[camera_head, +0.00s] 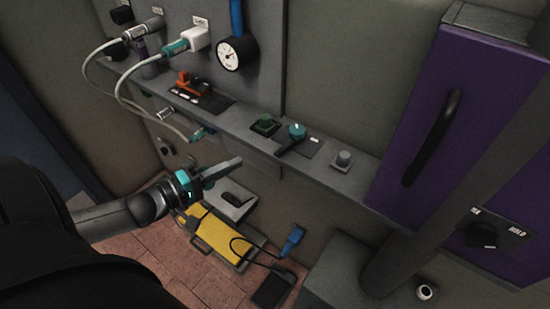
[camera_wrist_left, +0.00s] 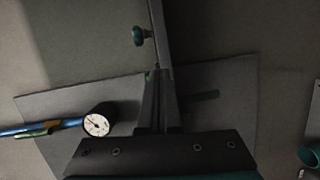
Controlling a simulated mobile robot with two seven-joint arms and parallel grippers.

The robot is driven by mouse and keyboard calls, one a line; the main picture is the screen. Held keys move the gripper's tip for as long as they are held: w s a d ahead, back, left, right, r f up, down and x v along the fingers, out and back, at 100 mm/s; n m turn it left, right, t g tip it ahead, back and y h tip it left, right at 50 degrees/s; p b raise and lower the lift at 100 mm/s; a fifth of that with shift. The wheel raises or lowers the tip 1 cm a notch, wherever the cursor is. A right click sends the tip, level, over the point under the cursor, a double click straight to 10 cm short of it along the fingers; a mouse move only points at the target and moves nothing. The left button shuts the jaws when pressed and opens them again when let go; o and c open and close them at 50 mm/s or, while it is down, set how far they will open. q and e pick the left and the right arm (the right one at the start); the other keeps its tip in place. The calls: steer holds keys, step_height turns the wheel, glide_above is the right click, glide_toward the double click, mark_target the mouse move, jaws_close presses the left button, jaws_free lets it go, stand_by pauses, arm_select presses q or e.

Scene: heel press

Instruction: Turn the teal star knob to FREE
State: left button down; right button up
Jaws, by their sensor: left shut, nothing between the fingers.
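The teal star knob (camera_head: 297,131) sits on a dark plate on the grey ledge, with a dark lever-like part beside it and a small white label to its right. Its setting is too small to read. My right gripper is not in view.
The ledge (camera_head: 355,185) also bears a green button (camera_head: 265,124), a grey button (camera_head: 343,158) and an orange switch (camera_head: 190,83). Cables with plugs (camera_head: 176,47) hang at the left near a gauge (camera_head: 231,55). A purple cabinet (camera_head: 440,110) stands at right. A yellow case (camera_head: 222,237) lies below.

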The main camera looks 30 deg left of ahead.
mark_target(274, 154)
arm_select(q)
steer(key=shift+h, duration=0.7)
steer(key=shift+d+r+b+x, duration=0.2)
steer(key=shift+b+x, duration=0.25)
steer(key=shift+x, duration=1.15)
steer(key=shift+d+r+b+x, duration=0.15)
steer(key=shift+b+x, duration=0.25)
steer(key=shift+x, duration=1.15)
steer(key=shift+d+r+b+x, duration=0.1)
steer(key=shift+r+b+x, duration=0.25)
steer(key=shift+x, duration=1.25)
steer(key=shift+s+f, duration=0.1)
steer(key=shift+s, duration=0.15)
steer(key=shift+s+d+p, duration=0.25)
steer(key=shift+d+p, duration=0.45)
steer(key=shift+p, duration=0.2)
steer(key=shift+d, duration=0.2)
